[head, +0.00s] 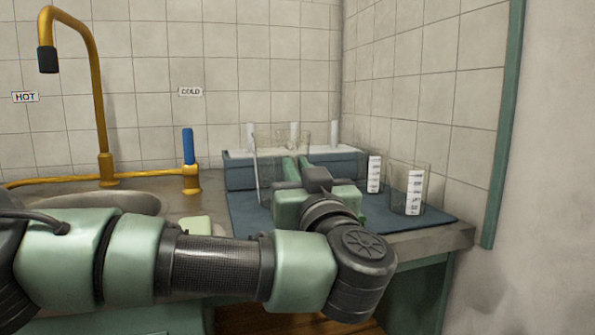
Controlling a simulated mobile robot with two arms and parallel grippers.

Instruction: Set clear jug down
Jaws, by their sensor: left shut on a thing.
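The clear jug (265,167) is see-through and looks upright, over the left part of the blue mat (440,216) on the counter. My left gripper (296,164) reaches in from the left, its green fingers shut on the jug. The gripper and wrist hide the jug's lower right side, so I cannot tell whether its base touches the mat. My right gripper is not in view.
Two clear beakers with white scales, a farther one (375,174) and a nearer one (414,191), stand right of the gripper. A blue rack (240,174) with white pegs is behind. A sink (100,201) and a yellow tap (102,110) are left. A tiled wall bounds the right.

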